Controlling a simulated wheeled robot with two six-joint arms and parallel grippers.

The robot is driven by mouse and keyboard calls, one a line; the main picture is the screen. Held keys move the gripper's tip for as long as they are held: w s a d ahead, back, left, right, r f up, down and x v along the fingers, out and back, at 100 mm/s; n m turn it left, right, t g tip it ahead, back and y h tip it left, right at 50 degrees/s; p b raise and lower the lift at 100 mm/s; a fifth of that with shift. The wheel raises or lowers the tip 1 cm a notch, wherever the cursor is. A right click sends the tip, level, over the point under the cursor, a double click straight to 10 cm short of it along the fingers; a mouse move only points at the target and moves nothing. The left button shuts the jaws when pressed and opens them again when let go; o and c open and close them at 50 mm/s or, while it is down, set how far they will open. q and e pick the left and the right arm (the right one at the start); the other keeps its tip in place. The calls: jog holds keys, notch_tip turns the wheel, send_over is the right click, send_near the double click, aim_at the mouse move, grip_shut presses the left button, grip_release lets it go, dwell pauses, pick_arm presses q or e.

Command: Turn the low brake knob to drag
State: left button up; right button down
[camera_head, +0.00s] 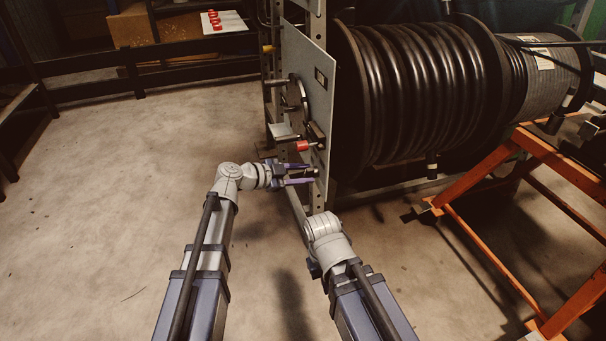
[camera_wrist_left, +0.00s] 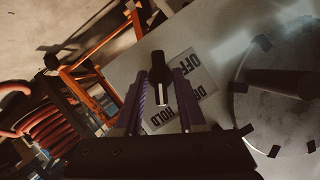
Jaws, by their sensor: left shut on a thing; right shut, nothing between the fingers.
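The low brake knob (camera_wrist_left: 158,68) is black with a white pointer line. It sits on a light label plate (camera_wrist_left: 193,68) whose words read OFF, HOLD and a partly covered word starting with D. In the wrist view the pointer line runs downward, toward the HOLD side of the plate. My left gripper (camera_wrist_left: 163,88) is shut on the knob, one finger on each side. In the head view this left gripper (camera_head: 313,175) reaches the lower part of the grey panel (camera_head: 312,85), and the knob is hard to make out there. My right arm is folded low, its fingers hidden.
A red-ended handle (camera_head: 303,146) sticks out just above my left gripper. A large dark hose reel (camera_head: 425,85) stands behind the panel. An orange frame (camera_head: 480,185) is at the right. The floor at the left is clear.

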pick_arm(q)
grip_shut()
jog(key=shift+w+a+n+g+h, duration=0.15)
jog(key=shift+n+g+h, duration=0.25)
jog(key=shift+n+g, duration=1.25)
jog(key=shift+w+n+g+h, duration=0.1)
jog(key=shift+n+g+h, duration=0.3)
jog(key=shift+n+g, duration=1.25)
jog(key=shift+n+t, duration=0.4)
jog(key=shift+n, duration=0.3)
jog(key=o, duration=0.6)
grip_release()
